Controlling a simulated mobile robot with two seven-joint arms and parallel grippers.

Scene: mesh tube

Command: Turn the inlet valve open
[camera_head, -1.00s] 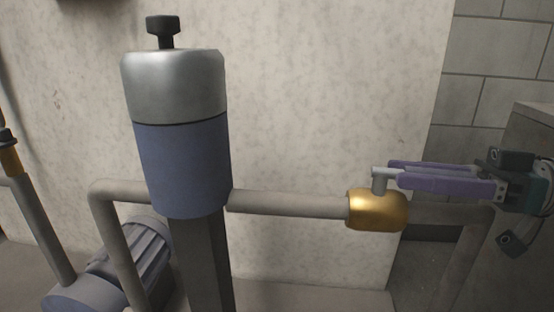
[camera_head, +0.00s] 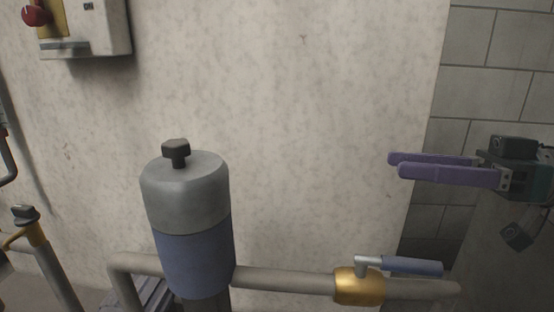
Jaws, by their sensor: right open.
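A brass valve (camera_head: 358,289) sits on the grey horizontal pipe at the lower right. Its blue lever (camera_head: 412,266) points right, roughly along the pipe. My right gripper (camera_head: 393,166) has purple fingers and comes in from the right. It is open and empty, above the lever and clear of it. Another valve (camera_head: 25,216), with a dark knob and a brass-coloured body, stands on a pipe at the far left. No label shows which valve is the inlet. My left gripper is out of view.
A grey and blue filter cylinder (camera_head: 188,215) with a dark knob on top stands left of the brass valve. A control box (camera_head: 100,30) with a red button hangs on the wall (camera_head: 310,120) at upper left. The space above the lever is free.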

